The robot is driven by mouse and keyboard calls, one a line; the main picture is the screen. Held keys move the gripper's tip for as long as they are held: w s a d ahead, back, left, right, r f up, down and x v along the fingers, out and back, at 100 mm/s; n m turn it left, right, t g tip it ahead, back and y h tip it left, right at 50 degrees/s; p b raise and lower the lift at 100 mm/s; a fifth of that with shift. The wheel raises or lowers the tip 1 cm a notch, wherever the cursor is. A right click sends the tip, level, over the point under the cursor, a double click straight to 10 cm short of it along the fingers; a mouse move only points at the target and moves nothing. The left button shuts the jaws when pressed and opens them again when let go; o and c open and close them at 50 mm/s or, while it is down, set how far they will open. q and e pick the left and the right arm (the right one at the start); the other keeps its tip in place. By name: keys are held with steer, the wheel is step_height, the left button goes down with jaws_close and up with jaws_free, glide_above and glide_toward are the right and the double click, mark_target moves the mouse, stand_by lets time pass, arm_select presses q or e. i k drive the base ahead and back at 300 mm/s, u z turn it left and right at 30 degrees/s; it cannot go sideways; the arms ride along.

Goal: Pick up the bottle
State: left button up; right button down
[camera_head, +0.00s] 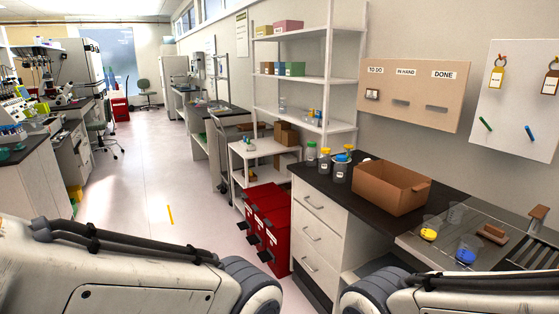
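Several small bottles stand upright in a group on the dark bench top at right. A blue-and-yellow lidded item sits just behind the blue-capped one. The frame does not show which bottle the task means. My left arm comes in from the lower left and my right arm from the lower right. Both grippers are outside the view, and nothing shows of what they hold.
An open cardboard box (391,187) stands right of the bottles. Beakers with yellow (429,229) and blue (468,250) contents stand nearer on the bench. Red bins (265,217) sit on the floor beside the white drawers. A white shelf (300,80) rises behind. The left aisle floor is mostly clear.

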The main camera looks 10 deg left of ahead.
mark_target(324, 162)
steer(key=u, duration=0.75)
steer(key=i, duration=1.15)
steer(key=u, duration=0.45)
steer(key=i, duration=1.05)
steer(key=z, duration=0.95)
steer(key=i, duration=0.75)
steer(key=z, duration=0.85)
